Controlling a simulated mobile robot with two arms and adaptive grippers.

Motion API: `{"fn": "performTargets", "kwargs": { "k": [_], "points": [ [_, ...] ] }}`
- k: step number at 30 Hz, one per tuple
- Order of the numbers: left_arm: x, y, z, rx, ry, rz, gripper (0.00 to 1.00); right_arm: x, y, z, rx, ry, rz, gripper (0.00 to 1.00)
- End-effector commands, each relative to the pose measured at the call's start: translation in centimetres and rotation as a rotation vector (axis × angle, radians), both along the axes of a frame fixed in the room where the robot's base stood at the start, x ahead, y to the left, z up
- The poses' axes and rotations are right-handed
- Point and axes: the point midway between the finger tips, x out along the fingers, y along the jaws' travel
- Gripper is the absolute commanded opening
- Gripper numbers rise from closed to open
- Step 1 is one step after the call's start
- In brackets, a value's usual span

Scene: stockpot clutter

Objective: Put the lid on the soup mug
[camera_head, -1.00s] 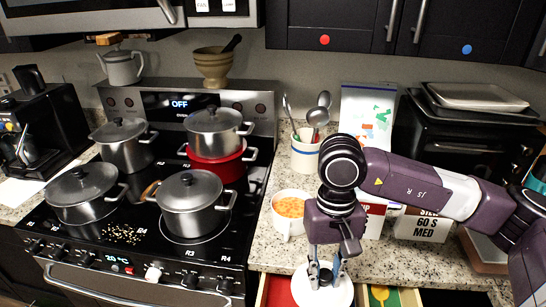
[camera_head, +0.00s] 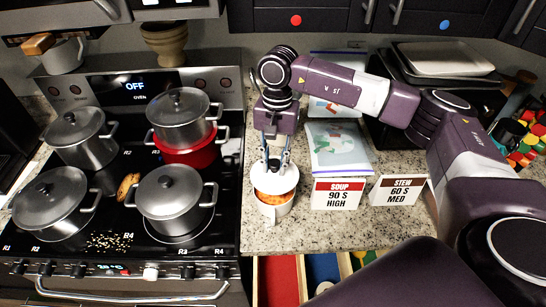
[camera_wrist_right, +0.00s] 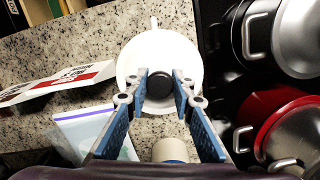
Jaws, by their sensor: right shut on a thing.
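The soup mug (camera_head: 273,212) is white and stands on the granite counter right of the stove, with orange soup showing at its front. My right gripper (camera_head: 275,163) points down over the mug and is shut on the lid's knob. The lid (camera_head: 288,182) is white and round, and hangs over the back part of the mug opening. A gap with soup shows below its front edge. In the right wrist view, the two fingers (camera_wrist_right: 158,90) flank the black knob (camera_wrist_right: 157,77), and the white lid (camera_wrist_right: 182,60) hides most of the mug. My left gripper is out of view.
The stove with several steel pots (camera_head: 170,195) is left of the mug. A SOUP card (camera_head: 337,194) and a STEW card (camera_head: 397,190) stand to the right. A bagged sheet (camera_head: 338,148) lies behind them. Open drawers (camera_head: 282,280) are below the counter's front edge.

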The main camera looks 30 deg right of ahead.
Motion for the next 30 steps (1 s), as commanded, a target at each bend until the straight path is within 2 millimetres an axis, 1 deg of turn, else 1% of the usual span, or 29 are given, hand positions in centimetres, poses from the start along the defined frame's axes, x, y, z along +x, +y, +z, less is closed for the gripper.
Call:
{"fn": "performTargets", "kwargs": {
  "k": [7,12,15,21,30],
  "points": [
    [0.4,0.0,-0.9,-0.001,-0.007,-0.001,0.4,0.0,0.0,-2.4,-0.001,0.001,0.001,0.0],
    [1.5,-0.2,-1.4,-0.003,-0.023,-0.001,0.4,0.0,0.0,-4.0,0.0,0.0,0.001,0.0],
    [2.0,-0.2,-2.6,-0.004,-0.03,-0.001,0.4,0.0,0.0,-5.1,0.0,-0.001,0.001,0.0],
    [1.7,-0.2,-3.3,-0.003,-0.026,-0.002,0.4,0.0,0.0,-5.7,0.0,-0.002,0.002,0.0],
    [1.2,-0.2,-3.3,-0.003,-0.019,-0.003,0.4,0.0,0.0,-5.6,-0.001,-0.001,0.001,0.0]
  ]
}}
